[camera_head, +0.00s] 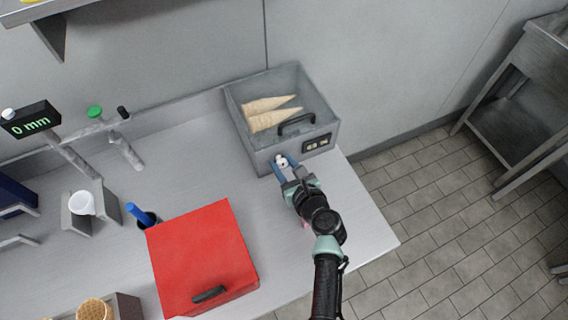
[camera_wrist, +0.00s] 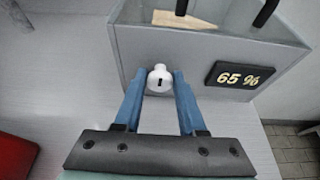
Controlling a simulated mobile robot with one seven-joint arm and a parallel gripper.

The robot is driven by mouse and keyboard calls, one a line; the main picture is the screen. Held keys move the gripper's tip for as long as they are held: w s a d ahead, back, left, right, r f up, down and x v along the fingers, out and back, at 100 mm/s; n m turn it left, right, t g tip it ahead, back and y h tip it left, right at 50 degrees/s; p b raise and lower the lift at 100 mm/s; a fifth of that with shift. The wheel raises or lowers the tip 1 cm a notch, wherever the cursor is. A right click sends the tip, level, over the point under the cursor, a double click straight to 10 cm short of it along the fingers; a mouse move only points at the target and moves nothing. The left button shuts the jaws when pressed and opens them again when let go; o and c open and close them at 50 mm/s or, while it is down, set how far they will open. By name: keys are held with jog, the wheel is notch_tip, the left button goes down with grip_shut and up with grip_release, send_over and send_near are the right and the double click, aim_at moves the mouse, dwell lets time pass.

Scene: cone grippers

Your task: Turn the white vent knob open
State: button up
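The white vent knob (camera_wrist: 160,79) is on the front face of a grey box (camera_wrist: 185,62); a dark mark stands upright on its face. In the head view the knob (camera_head: 281,161) is small and partly crowded by my fingers. My gripper (camera_wrist: 160,88) has its two blue fingers on either side of the knob, with narrow gaps seeming to show between fingers and knob. I cannot tell whether they touch it. In the head view my gripper (camera_head: 284,166) reaches the box's lower front.
Cones (camera_head: 272,113) lie inside the box, behind a dark handle (camera_head: 297,124). A red box (camera_head: 205,255) stands on the counter to the left of my arm. The counter's right edge is close to my arm.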

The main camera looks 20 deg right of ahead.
grip_shut()
